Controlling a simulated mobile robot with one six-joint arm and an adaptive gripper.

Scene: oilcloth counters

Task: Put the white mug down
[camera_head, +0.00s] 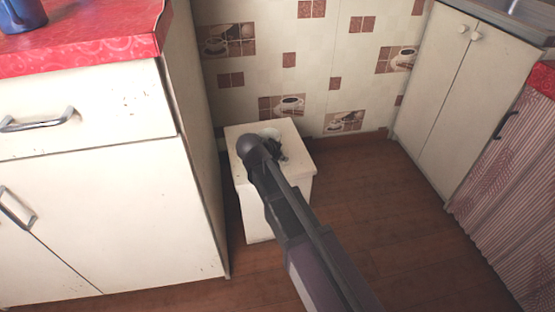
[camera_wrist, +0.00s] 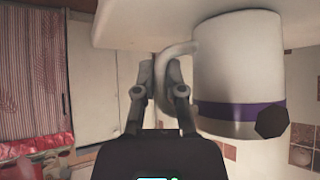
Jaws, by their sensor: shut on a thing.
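The white mug (camera_wrist: 235,62) with a purple band and a dark hexagon fills the right of the wrist view. Its handle (camera_wrist: 170,52) is between the two fingers of my gripper (camera_wrist: 161,74), which is shut on it. In the head view the mug (camera_head: 270,133) is mostly hidden behind my gripper (camera_head: 264,148), over the top of a small white cabinet (camera_head: 298,166). The wrist view seems upside down, with the pale cabinet top (camera_wrist: 120,25) at the upper edge, close to one end of the mug. I cannot tell whether they touch.
A tall cream cabinet with a red counter (camera_head: 90,40) stands close on the left, with a blue vessel (camera_head: 22,14) on it. A tiled wall (camera_head: 330,60) is behind. Cream cupboard doors (camera_head: 450,80) and a striped curtain (camera_head: 510,190) are on the right. The wooden floor (camera_head: 390,220) is clear.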

